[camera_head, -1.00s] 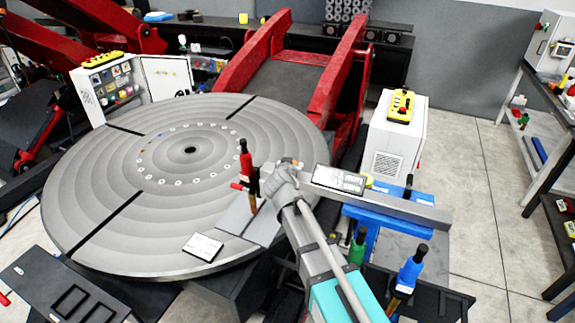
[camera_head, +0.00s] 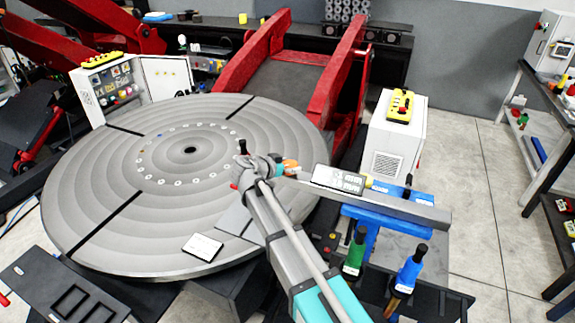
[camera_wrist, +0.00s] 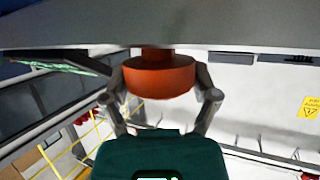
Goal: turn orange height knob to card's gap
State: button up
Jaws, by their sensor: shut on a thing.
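The orange height knob (camera_head: 291,166) shows just right of my gripper, near the left end of a grey beam (camera_head: 420,210). In the wrist view the orange knob (camera_wrist: 158,76) sits between my two fingers, against the beam's grey underside or face. My gripper (camera_wrist: 160,92) is shut on the knob, one finger on each side. It also shows in the head view (camera_head: 274,162), over the right part of the round table. A white display (camera_head: 339,180) stands on the beam; its figures are too small to read. A white card (camera_head: 203,246) lies on the table's near edge; its text is unreadable.
The large grey round table (camera_head: 90,190) fills the left. A red-handled clamp is mostly hidden behind my arm, its black top (camera_head: 242,146) showing. Green (camera_head: 354,252) and blue (camera_head: 410,268) clamps stand right of my arm, near a blue stand (camera_head: 385,205).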

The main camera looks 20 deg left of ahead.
dwell(0.3)
jog(key=o, duration=1)
jog(key=shift+s, duration=0.1)
jog(key=shift+c, duration=0.2)
